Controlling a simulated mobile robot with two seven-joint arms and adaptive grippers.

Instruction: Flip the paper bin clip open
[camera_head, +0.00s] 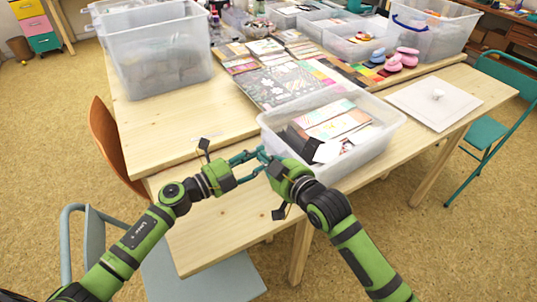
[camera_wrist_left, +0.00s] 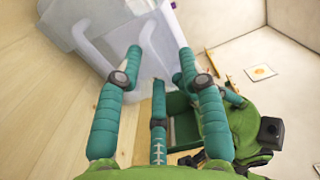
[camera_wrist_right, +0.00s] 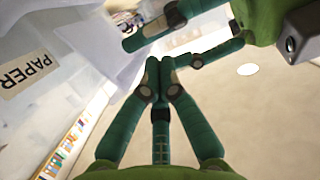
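The paper bin (camera_head: 350,150) is a clear, open plastic box near the table's front edge, with papers and dark pieces inside. Its PAPER label (camera_wrist_right: 30,75) shows in the right wrist view. A pale curved bar (camera_wrist_left: 88,48) shows on the bin in the left wrist view; I cannot tell whether it is the clip. My left gripper (camera_head: 244,166) is open beside the bin's near left corner, its fingertips (camera_wrist_left: 160,60) apart. My right gripper (camera_head: 266,162) is near the same corner; its fingertips (camera_wrist_right: 160,66) are together with nothing visible between them. The grippers hide part of the corner.
A flat white lid (camera_head: 420,103) with a knob lies right of the bin. A large clear bin (camera_head: 165,60) stands at the back left. Patterned papers (camera_head: 275,85) lie behind the paper bin. Bare wood (camera_head: 180,125) is free to the left. A teal chair (camera_head: 490,130) stands right.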

